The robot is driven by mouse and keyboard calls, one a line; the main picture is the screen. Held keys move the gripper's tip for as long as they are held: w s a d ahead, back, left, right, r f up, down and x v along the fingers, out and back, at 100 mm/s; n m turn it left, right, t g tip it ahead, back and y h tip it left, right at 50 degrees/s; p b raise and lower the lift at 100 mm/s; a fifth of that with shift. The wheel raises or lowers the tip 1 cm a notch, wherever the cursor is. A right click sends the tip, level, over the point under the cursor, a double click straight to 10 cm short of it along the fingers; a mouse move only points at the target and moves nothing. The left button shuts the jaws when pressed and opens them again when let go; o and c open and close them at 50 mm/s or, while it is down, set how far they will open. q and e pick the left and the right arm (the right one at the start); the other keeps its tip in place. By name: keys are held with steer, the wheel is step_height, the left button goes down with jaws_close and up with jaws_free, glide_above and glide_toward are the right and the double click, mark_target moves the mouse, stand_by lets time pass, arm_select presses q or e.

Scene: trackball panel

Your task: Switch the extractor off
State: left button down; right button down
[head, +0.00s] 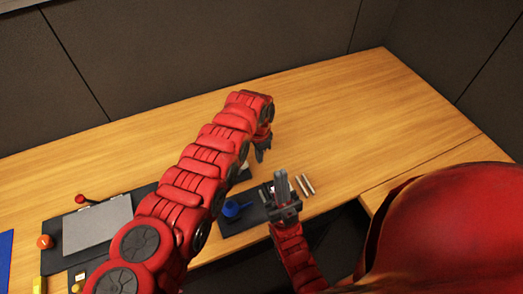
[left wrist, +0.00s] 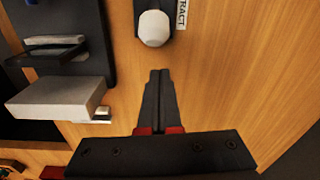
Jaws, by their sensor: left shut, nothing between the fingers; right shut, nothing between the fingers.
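The extractor control shows in the left wrist view as a white rounded knob (left wrist: 154,28) on a narrow black plate. A white label (left wrist: 181,14) beside it reads "TRACT", with the rest cut off. My left gripper (left wrist: 160,72) is shut and empty, its tips a little short of the knob in that view; I cannot tell its height above the table. In the head view the left gripper (head: 261,155) points down, and my left arm hides most of the area around the plate. My right gripper (head: 281,176) is shut and empty, near the table's front edge.
A blue ball-like part (head: 234,209) sits on a dark mat left of my right gripper. Pale sticks (head: 304,186) lie to its right. A grey panel (head: 97,226), a red-knobbed lever (head: 80,199) and an orange knob (head: 45,241) are at left. The back right table is clear.

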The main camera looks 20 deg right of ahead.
mark_target(241, 169)
arm_select(q)
steer(key=shift+s+a+r+p, duration=0.15)
steer(key=shift+a+r+p, duration=0.45)
steer(key=shift+p, duration=0.3)
steer(key=shift+s+a+p, duration=0.15)
steer(key=shift+a+p, duration=0.65)
steer(key=shift+p, duration=0.05)
steer(key=shift+a+p, duration=0.15)
steer(key=shift+p, duration=0.25)
steer(key=shift+a+r+h, duration=0.15)
steer(key=shift+r+h, duration=0.05)
steer(key=shift+h, duration=0.2)
steer(key=shift+p, duration=0.4)
steer(key=shift+h, duration=0.3)
